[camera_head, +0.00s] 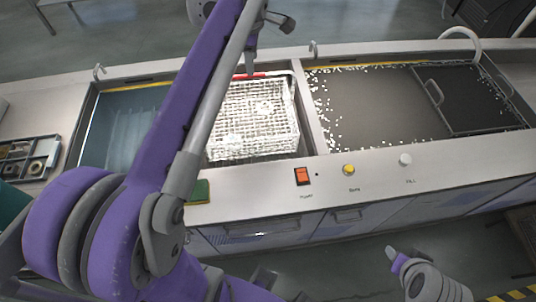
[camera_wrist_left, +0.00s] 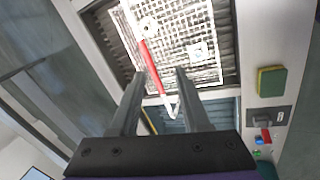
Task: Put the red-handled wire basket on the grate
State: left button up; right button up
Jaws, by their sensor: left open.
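The white wire basket (camera_head: 250,120) sits in the middle bay of the counter, with its red handle (camera_head: 250,76) along its far edge. In the left wrist view the basket (camera_wrist_left: 190,50) lies over a dark ribbed surface that looks like the grate (camera_wrist_left: 226,42); I cannot tell whether they touch. My left gripper (camera_head: 251,68) is at the far edge, close to the handle. In the left wrist view its fingers (camera_wrist_left: 156,84) are apart and empty, with the red handle (camera_wrist_left: 152,65) showing just beyond, between them.
A water-filled basin (camera_head: 118,115) lies left of the basket. A wide basin (camera_head: 375,105) with white bits and a dark handled tray (camera_head: 468,95) lies right. A green-yellow sponge (camera_head: 199,192), an orange switch (camera_head: 302,176) and knobs are on the front ledge.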

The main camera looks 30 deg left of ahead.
pick_arm(q)
jog(key=s+d+f+m+t, duration=0.1)
jog(key=s+d+f+m, duration=0.4)
jog(key=s+f+m, duration=0.1)
jog(key=s+d+f+m+t+h, duration=0.1)
jog(key=s+d+f+m, duration=0.5)
jog(key=m, duration=0.3)
jog(key=s+d+f+m+t, duration=0.1)
jog(key=s+d+f+m, duration=0.5)
jog(key=f+m, duration=0.1)
jog(key=shift+s+f+m+h, duration=0.1)
jog(key=shift+f+m+h, duration=0.3)
jog(key=shift+m, duration=0.1)
jog(key=shift+a+r, duration=0.1)
